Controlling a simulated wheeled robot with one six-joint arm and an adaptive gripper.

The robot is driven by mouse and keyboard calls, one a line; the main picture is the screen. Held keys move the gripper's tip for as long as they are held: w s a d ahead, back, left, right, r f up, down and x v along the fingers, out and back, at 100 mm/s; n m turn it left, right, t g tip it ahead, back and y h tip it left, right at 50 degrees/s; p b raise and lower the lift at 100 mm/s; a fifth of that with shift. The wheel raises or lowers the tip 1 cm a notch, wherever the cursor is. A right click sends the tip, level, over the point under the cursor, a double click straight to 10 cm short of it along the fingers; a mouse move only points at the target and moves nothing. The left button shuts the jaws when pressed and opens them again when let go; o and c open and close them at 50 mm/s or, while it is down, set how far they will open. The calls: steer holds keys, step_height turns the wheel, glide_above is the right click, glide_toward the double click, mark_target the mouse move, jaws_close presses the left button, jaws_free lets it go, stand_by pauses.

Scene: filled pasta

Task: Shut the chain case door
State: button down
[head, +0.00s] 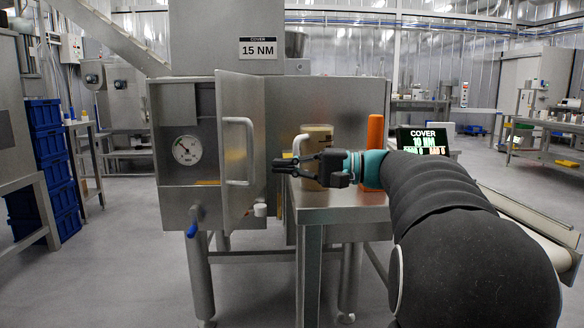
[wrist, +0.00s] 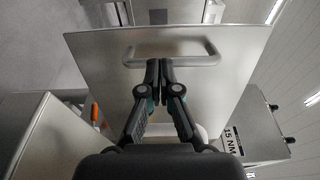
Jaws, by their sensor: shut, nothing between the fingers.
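The chain case door (head: 254,112) is a flat steel panel that stands open, swung out from the left part of the steel machine. It carries a U-shaped steel handle (head: 248,150). Through the opening the case interior shows a round white gauge (head: 187,150). My gripper (head: 275,164) is shut and empty, just to the right of the door. In the wrist view the door (wrist: 100,62) fills the middle, and the shut fingertips (wrist: 159,64) lie in line with the handle (wrist: 195,60). I cannot tell whether they touch the door.
A steel table (head: 330,214) stands below my gripper, with a beige container (head: 316,140) and an orange upright object (head: 375,131) by it. A display (head: 423,141) stands to the right. Blue crates (head: 45,150) are stacked at left.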

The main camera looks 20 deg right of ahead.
mark_target(227, 165)
steer(key=x, duration=0.9)
steer(key=shift+a, duration=0.2)
steer(key=shift+w+a, duration=0.1)
steer(key=shift+w, duration=0.1)
